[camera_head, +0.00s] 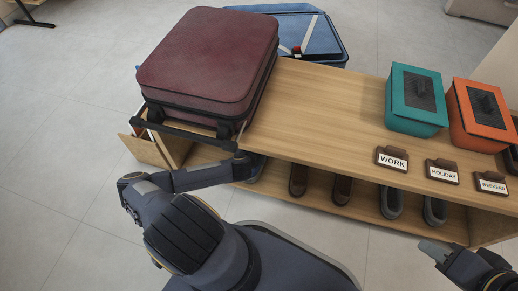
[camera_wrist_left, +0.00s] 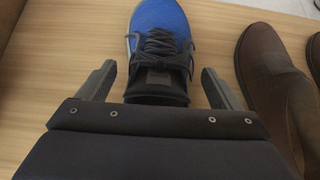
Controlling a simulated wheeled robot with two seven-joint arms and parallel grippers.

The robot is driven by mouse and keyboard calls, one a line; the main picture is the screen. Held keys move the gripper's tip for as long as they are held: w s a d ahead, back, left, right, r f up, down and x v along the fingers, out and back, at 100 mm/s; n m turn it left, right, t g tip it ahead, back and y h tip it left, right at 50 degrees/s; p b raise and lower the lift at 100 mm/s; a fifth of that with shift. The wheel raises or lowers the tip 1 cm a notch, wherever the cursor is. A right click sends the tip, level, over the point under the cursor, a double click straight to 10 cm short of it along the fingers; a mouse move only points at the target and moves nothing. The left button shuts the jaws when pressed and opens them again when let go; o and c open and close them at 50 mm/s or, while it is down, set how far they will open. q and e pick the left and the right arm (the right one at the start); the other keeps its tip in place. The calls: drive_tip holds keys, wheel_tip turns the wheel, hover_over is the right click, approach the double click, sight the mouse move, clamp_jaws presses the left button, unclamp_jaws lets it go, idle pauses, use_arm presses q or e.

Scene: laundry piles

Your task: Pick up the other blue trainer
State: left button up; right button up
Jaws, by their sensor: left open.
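A blue trainer (camera_wrist_left: 160,22) with dark laces and a black heel collar lies on a wooden shelf in the left wrist view. Its heel end faces me. My left gripper (camera_wrist_left: 157,84) is open, one finger on each side of the trainer's heel, with visible gaps on both sides. In the head view my left arm reaches under the bench top below the suitcase, and its fingers are hidden there. My right gripper (camera_head: 437,250) is at the lower right of the head view, in front of the bench. Its jaw opening is unclear.
Brown shoes (camera_wrist_left: 268,72) stand close right of the trainer. The wooden bench (camera_head: 320,110) carries a maroon suitcase (camera_head: 205,60), a teal box (camera_head: 415,115), an orange box (camera_head: 470,135) and label stands. More shoes (camera_head: 390,200) line the lower shelf. A blue suitcase (camera_head: 325,35) lies behind.

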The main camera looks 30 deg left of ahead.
use_arm(q)
drive_tip(key=shift+x, duration=0.9)
drive_tip(key=c, duration=1.3)
drive_tip(key=shift+o, duration=0.2)
drive_tip(key=shift+r, duration=0.1)
